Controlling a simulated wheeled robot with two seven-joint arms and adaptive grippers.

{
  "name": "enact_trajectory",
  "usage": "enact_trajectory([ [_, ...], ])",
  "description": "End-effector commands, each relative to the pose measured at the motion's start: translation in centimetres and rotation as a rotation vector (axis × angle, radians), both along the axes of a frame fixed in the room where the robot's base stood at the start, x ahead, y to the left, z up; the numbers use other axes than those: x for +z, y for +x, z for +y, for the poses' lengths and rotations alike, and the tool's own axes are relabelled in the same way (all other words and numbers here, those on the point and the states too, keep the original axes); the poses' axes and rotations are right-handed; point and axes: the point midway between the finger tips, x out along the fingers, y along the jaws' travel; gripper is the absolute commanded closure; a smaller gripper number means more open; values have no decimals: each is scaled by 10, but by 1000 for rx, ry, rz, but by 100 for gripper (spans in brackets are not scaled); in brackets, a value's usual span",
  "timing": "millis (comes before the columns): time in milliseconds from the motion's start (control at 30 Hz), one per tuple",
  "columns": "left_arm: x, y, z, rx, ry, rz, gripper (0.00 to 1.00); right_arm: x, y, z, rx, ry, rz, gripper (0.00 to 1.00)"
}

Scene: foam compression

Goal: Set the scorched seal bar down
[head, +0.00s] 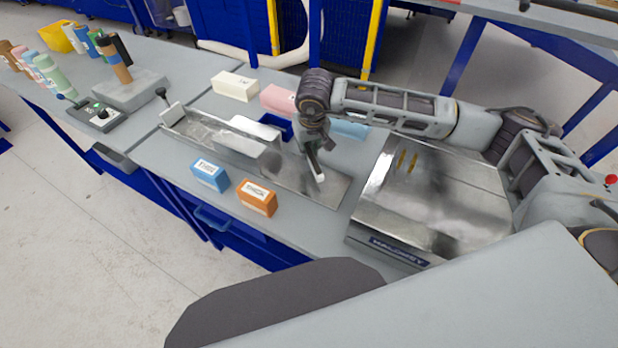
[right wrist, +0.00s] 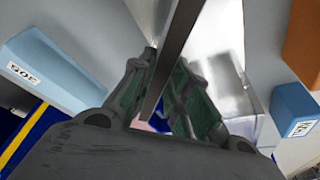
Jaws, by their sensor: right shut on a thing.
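My right gripper (head: 313,150) is above the long metal channel (head: 330,186) on the bench, pointing down. In the right wrist view its fingers (right wrist: 160,100) are shut on a long, narrow grey bar, the seal bar (right wrist: 178,45), which runs from between the fingers to the top edge. In the head view only a short pale end of the bar (head: 319,176) seems to show below the gripper. Whether the bar touches anything below cannot be told. My left gripper is not in view.
A blue block (head: 210,175) and an orange block (head: 257,198) stand in front of the channel. White (head: 235,85), pink (head: 277,98) and light blue (head: 350,129) blocks stand behind it. A metal-topped machine (head: 440,190) is at right. Bare bench shows around the blocks.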

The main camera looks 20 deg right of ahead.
Motion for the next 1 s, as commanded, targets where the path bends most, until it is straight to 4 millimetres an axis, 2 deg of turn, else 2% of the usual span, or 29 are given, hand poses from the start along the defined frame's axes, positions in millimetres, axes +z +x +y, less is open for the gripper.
enact_trajectory([
  [100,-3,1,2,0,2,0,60,8,0,15,3,2,-2,100],
  [400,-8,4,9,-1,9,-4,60,28,0,38,-8,9,2,100],
  [633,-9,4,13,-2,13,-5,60,37,-1,45,-19,14,7,100],
  [1000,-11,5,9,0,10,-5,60,45,-3,50,-30,21,14,100],
])
